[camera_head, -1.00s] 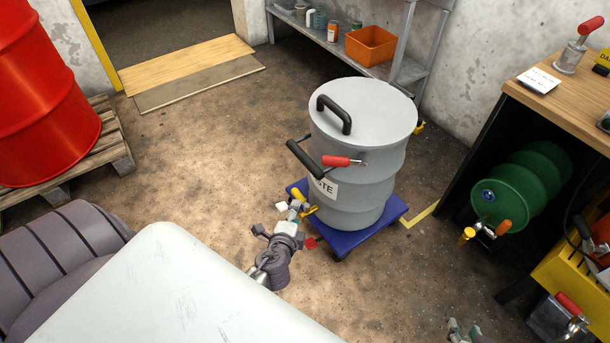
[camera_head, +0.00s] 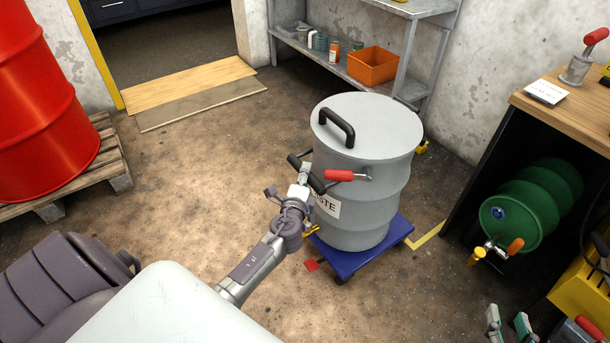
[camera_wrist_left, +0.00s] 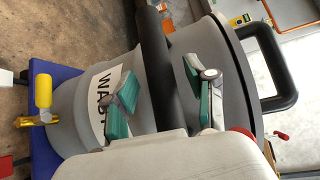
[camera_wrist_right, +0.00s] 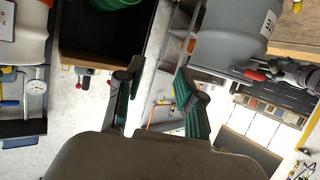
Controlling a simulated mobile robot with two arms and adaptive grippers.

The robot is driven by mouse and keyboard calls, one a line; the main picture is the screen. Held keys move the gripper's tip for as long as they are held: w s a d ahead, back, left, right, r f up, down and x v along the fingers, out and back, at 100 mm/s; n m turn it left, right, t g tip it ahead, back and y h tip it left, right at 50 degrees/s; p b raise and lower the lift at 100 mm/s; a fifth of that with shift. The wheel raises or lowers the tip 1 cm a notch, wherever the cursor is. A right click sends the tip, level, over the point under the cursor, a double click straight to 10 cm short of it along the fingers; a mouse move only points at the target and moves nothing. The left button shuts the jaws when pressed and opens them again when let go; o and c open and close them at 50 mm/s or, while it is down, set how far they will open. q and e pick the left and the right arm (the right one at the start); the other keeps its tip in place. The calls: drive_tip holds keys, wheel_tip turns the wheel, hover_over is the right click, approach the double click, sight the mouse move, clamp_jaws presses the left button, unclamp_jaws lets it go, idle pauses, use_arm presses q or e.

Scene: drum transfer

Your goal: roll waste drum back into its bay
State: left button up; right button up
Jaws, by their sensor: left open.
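The grey waste drum (camera_head: 365,175) stands upright on a blue wheeled dolly (camera_head: 362,258). A black push bar (camera_head: 316,183) juts from its side, next to a red-gripped lever (camera_head: 340,175). My left gripper (camera_head: 300,180) is at this bar. In the left wrist view the black bar (camera_wrist_left: 155,60) passes between the open fingers (camera_wrist_left: 165,98); contact is not clear. A yellow-gripped lever (camera_wrist_left: 42,92) shows low on the drum side. My right gripper (camera_head: 508,322) is at the bottom right, away from the drum; its fingers (camera_wrist_right: 155,95) are apart and empty.
Yellow floor marking (camera_head: 428,244) runs right of the dolly. A green drum (camera_head: 525,205) lies under the wooden bench (camera_head: 565,108) at right. A metal shelf (camera_head: 345,65) with an orange bin (camera_head: 372,66) stands behind. A red drum (camera_head: 40,100) sits on a pallet at left. Floor between is clear.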

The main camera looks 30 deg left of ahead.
use_arm(q)
drive_tip(key=shift+x, duration=0.9)
use_arm(e)
drive_tip(key=shift+w+a+r+t, duration=0.1)
drive_tip(key=shift+w+r+t, duration=0.15)
drive_tip(key=shift+r, duration=0.15)
drive_tip(key=shift+w+a+r+t, duration=0.1)
drive_tip(key=shift+r+t, duration=0.15)
drive_tip(key=shift+r, duration=0.1)
use_arm(q)
drive_tip(key=shift+c, duration=0.2)
clamp_jaws()
